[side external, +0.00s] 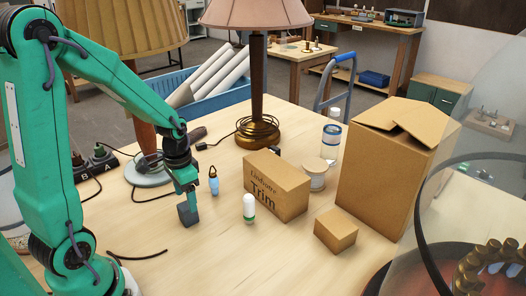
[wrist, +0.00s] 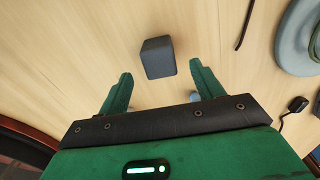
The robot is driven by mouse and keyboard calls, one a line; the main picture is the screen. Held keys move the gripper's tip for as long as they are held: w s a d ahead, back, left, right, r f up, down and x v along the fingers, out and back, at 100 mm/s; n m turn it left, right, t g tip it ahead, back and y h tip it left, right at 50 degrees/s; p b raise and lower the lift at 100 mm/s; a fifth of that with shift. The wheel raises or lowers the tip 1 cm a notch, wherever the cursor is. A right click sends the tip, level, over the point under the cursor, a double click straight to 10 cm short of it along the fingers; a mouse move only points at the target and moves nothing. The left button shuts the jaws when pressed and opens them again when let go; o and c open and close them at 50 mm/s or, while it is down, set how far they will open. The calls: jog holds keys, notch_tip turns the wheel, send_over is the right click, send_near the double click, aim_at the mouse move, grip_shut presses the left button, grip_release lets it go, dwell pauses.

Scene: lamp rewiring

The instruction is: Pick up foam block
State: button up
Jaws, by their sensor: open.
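The foam block is a small dark grey block (side external: 187,214) on the pale wooden table, directly below my gripper (side external: 184,192) in the side view. In the wrist view the block (wrist: 158,57) sits centred just beyond the gap between the two green fingertips of my gripper (wrist: 160,72). The fingers stand apart with nothing between them, and bare table shows on both sides of the block. The side view does not show clearly how much height separates the fingertips from the block.
A lamp base (side external: 150,172) is behind. A dark cable piece (side external: 138,256) lies in front. The table around the block is clear.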

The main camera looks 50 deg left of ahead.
aim_at(186, 205)
jog(key=shift+f, duration=0.35)
jog(key=shift+s+f, duration=0.1)
jog(key=shift+f, duration=2.5)
jog(key=shift+c, duration=0.5)
jog(key=c, duration=0.9)
